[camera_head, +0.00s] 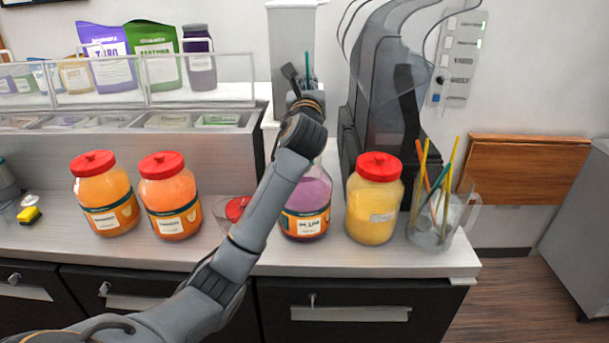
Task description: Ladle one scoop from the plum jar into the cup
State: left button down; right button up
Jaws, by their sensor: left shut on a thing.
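The plum jar (307,202), with purple contents and an orange-and-dark label, stands on the counter behind my left arm. Its top is partly hidden by the arm, and no red lid shows on it. My left gripper (300,82) is raised above the plum jar and shut on a thin teal handle (307,62). The lower end of this handle is hidden behind the gripper, so I cannot tell whether a ladle bowl is on it. I cannot make out the cup. My right gripper is not in view.
Two orange jars (105,198) with red lids stand at left. A yellow jar (373,205) and a clear pitcher (437,222) with colored sticks stand at right. A grey machine (385,110) rises behind them. The counter's front strip (130,252) is clear.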

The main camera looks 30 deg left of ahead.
pick_arm(q)
jog(key=shift+w+d, duration=0.1)
jog(key=shift+d, duration=0.05)
jog(key=shift+f, duration=0.35)
jog(key=shift+f+b, duration=0.4)
jog(key=shift+f, duration=0.2)
jog(key=shift+f+b, duration=0.7)
jog(key=shift+f, duration=1.1)
jog(key=shift+f+b, duration=0.95)
jog(key=shift+f, duration=1.45)
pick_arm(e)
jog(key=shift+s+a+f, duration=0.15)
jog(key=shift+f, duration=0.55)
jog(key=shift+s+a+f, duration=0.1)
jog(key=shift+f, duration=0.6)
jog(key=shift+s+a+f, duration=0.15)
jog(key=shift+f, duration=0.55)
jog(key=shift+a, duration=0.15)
